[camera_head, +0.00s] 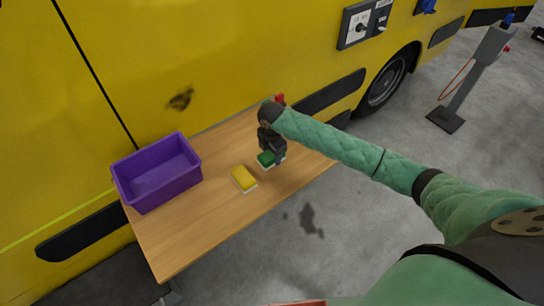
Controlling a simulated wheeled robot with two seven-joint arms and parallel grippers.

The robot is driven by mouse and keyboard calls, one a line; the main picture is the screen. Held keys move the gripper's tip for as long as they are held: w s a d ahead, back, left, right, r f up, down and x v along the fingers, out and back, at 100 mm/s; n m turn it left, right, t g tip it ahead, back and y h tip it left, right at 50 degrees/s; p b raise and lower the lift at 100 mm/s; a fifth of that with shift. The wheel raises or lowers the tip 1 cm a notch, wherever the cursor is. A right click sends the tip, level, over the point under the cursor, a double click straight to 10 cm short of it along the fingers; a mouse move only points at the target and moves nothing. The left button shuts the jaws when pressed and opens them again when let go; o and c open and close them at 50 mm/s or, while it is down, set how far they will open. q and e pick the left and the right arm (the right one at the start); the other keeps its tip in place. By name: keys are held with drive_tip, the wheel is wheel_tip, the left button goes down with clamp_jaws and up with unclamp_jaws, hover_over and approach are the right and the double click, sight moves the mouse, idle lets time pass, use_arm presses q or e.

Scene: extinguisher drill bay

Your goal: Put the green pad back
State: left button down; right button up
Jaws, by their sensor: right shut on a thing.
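The green pad (266,159) has a pale underside and is at the right part of the wooden table (205,225). My right gripper (272,153) is over it, pointing down, and is shut on it. The gripper hides part of the pad. I cannot tell whether the pad touches the table top or is just above it. My left gripper does not show in the head view.
A yellow pad (243,178) with a pale underside lies on the table, left of the green pad. An empty-looking purple bin (157,172) stands at the table's left end. A yellow vehicle (200,60) borders the table's back. The table's front left is clear.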

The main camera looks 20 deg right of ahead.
sight(272, 159)
wheel_tip(272, 159, down, 3)
drive_tip(key=shift+r+p, duration=0.2)
drive_tip(key=shift+p, duration=0.6)
drive_tip(key=shift+f, duration=0.15)
drive_tip(key=shift+f, duration=0.1)
drive_tip(key=o, duration=0.9)
